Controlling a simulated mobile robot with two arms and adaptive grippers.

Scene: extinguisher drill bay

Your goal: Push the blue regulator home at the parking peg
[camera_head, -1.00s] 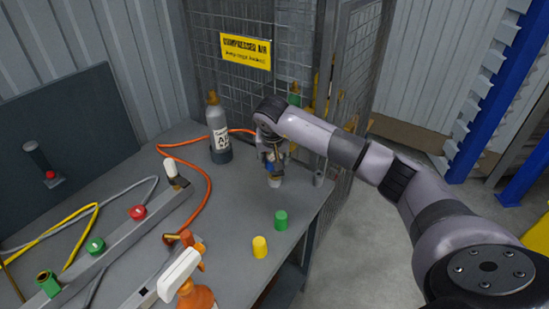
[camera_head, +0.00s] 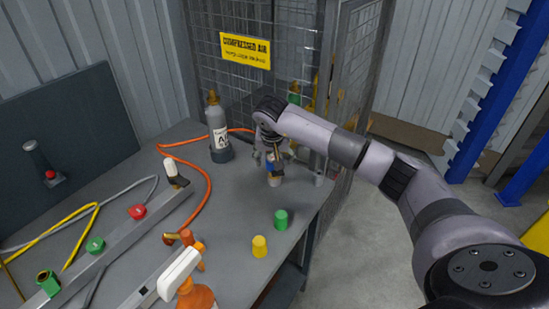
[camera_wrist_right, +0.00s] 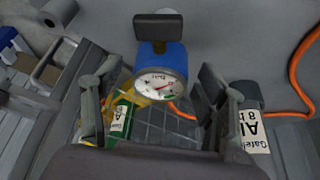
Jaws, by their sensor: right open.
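The blue regulator (camera_head: 273,168) stands near the bench's back right edge, under my right gripper (camera_head: 271,154). In the right wrist view the regulator (camera_wrist_right: 172,55) shows its blue body and a round white gauge. My right gripper (camera_wrist_right: 158,84) is open, with one finger on each side of the regulator and a gap to both. Whether the regulator is fully seated cannot be told. My left gripper is not in view.
Green (camera_head: 281,220) and yellow (camera_head: 260,246) caps stand in front. A grey bottle (camera_head: 218,130) and an orange hose (camera_head: 205,180) are to the left. A mesh fence (camera_head: 300,45) stands behind.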

